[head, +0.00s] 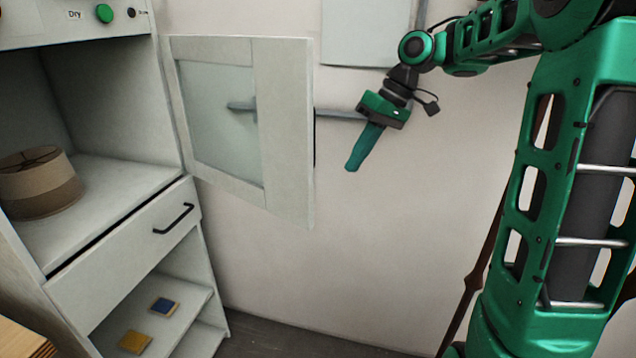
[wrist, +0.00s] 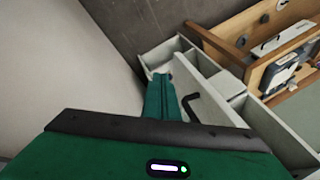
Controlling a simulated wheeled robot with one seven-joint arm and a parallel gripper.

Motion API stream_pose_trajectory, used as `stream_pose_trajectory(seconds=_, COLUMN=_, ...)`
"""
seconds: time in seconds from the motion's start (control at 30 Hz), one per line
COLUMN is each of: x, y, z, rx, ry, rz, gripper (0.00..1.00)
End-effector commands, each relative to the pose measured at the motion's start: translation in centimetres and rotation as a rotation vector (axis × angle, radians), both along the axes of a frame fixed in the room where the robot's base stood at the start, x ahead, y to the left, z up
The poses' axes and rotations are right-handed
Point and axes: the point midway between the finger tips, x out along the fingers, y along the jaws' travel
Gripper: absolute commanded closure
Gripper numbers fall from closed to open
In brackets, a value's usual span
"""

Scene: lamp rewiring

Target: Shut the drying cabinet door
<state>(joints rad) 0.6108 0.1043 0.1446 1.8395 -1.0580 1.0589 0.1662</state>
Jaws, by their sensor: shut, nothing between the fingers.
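The drying cabinet (head: 120,215) stands at the left in the head view, its upper compartment exposed. Its pale door (head: 283,130), with a glass pane, stands wide open, swung out to the right. My gripper (head: 352,167) is shut and empty, pointing down just right of the door's free edge, with a gap showing between them. In the wrist view my closed fingers (wrist: 160,80) are beside a pale panel with a black handle (wrist: 190,106); I cannot tell for certain whether it is the door.
A brown-banded lampshade (head: 38,182) sits inside the cabinet. Below it is a closed drawer with a black handle (head: 174,219); blue (head: 164,306) and yellow (head: 135,342) squares lie on a lower shelf. A grey bar (head: 340,114) shows behind the door. A wooden unit (wrist: 250,70) shows in the wrist view.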

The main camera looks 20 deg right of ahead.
Motion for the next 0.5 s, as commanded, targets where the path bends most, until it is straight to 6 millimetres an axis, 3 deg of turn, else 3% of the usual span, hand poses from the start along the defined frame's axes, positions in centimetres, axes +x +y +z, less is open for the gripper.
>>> stream_pose_trajectory(seconds=0.03, x=1.1, y=-0.2, z=0.5, rx=0.033, ry=-0.021, rz=0.058, gripper=1.0)
stream_pose_trajectory(seconds=0.2, x=2.7, y=-0.4, z=2.2, rx=0.119, ry=-0.095, rz=0.235, gripper=1.0)
stream_pose_trajectory(seconds=0.5, x=2.9, y=-0.6, z=3.0, rx=0.164, ry=-0.14, rz=0.339, gripper=1.0)
